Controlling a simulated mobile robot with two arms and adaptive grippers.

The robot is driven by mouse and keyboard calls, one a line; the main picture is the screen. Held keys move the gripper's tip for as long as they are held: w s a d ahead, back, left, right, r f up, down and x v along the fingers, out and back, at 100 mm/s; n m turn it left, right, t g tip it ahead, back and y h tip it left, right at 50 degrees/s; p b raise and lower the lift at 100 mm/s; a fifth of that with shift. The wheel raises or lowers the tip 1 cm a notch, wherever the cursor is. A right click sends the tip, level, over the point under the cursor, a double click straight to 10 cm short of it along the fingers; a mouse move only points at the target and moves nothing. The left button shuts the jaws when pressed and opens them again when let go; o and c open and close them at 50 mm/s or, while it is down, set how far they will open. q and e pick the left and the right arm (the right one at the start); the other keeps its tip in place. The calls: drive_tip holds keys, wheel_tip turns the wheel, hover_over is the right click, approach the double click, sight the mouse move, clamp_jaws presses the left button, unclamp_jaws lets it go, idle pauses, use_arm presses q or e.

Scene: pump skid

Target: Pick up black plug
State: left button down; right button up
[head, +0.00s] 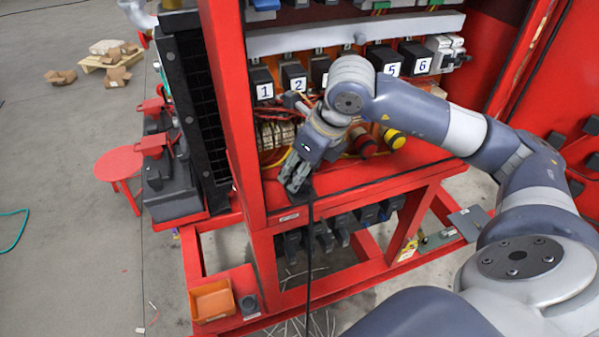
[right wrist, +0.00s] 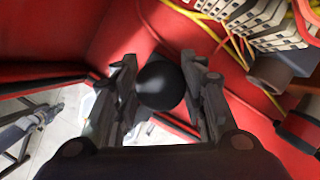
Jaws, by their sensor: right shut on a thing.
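The black plug (right wrist: 160,85) shows in the right wrist view as a dark rounded shape between the two fingers of my right gripper (right wrist: 158,100). My right gripper is shut on it. In the head view my right gripper (head: 294,174) points down at the front lower edge of the red cabinet, beside its left post. A black cable (head: 309,235) hangs straight down from beneath this gripper. The fingers hide most of the plug in the head view. My left gripper is not in view.
Numbered black modules (head: 293,78) line the red cabinet (head: 229,90) above my right arm. Red and yellow connectors (head: 393,139) and loose wires sit near the forearm. Several dark plugs (head: 340,228) hang below the shelf. An orange bin (head: 212,300) stands at lower left.

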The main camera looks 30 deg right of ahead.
sight(297, 167)
drive_tip(key=shift+r+b, duration=0.4)
drive_tip(key=shift+r, duration=0.4)
drive_tip(key=shift+b+v, duration=0.65)
drive_tip(key=shift+v, duration=0.15)
drive_tip(key=s+d+r+b, duration=0.1)
drive_tip(key=s+d+b, duration=0.1)
drive_tip(key=s+b, duration=0.3)
drive_tip(key=s+d+b, duration=0.2)
drive_tip(key=s+b, duration=0.4)
drive_tip(key=s, duration=0.3)
drive_tip(key=shift+s+r, duration=0.35)
drive_tip(key=shift+s, duration=0.05)
drive_tip(key=shift+d, duration=0.15)
